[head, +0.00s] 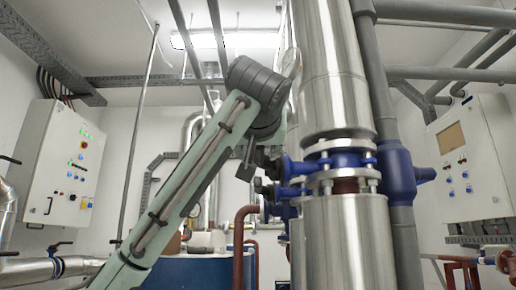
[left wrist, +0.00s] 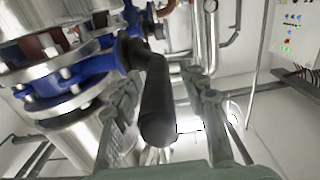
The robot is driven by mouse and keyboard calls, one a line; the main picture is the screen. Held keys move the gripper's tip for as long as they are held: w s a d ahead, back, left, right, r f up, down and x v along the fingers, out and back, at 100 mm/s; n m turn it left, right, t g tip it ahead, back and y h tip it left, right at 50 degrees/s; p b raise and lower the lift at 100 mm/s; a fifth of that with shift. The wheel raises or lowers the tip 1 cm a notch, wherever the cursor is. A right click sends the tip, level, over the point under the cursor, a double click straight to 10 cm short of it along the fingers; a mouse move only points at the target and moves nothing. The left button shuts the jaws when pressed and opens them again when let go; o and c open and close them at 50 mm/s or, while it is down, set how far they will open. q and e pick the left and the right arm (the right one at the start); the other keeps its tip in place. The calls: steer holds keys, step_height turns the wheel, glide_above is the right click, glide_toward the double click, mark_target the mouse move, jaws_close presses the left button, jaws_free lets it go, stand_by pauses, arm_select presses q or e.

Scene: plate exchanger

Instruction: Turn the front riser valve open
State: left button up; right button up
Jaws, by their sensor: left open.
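The front riser valve is a blue flanged body (head: 292,167) on the shiny riser, and it also shows tilted in the left wrist view (left wrist: 88,70). Its black lever handle (left wrist: 156,100) points toward the wrist camera. My left gripper (left wrist: 162,88) is open, with one finger on each side of the handle. Gaps show between the handle and the fingers. In the head view my left gripper (head: 248,162) hangs below the wrist, just left of the valve, and its fingertips are hard to make out. My right gripper is out of view.
The wide metal riser (head: 340,75) stands close to the right of my left arm. A control cabinet (head: 60,165) hangs on the left wall and another cabinet (head: 470,160) on the right. A red pipe (head: 239,245) and a blue tank (head: 190,272) are low behind.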

arm_select(q)
steer(key=shift+w, duration=0.4)
jaws_close()
